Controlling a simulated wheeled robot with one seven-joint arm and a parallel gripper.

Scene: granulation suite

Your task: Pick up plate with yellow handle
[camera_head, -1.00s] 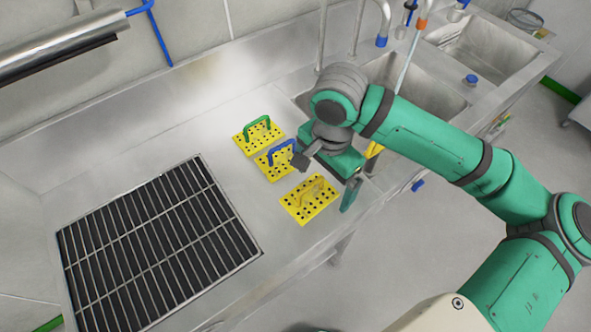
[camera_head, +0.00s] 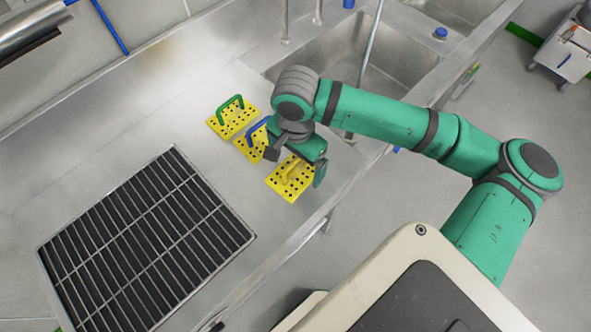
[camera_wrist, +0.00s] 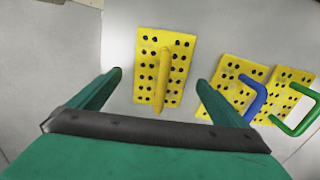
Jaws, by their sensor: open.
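The plate with the yellow handle (camera_head: 292,180) is a yellow, perforated plate lying flat on the steel counter, nearest the front edge. In the wrist view the plate (camera_wrist: 163,65) lies ahead between my two fingers, its yellow handle (camera_wrist: 160,82) running roughly along the view. My gripper (camera_head: 297,165) is open and empty, above the plate and partly covering it. In the wrist view my gripper (camera_wrist: 160,88) has one finger on each side of the handle, apart from it. Height above the handle is hard to tell.
A plate with a blue handle (camera_head: 250,147) and one with a green handle (camera_head: 233,117) lie beside it in a row; both show right in the wrist view. A black slatted grate (camera_head: 145,240) is at left. A sink (camera_head: 345,60) lies behind my arm.

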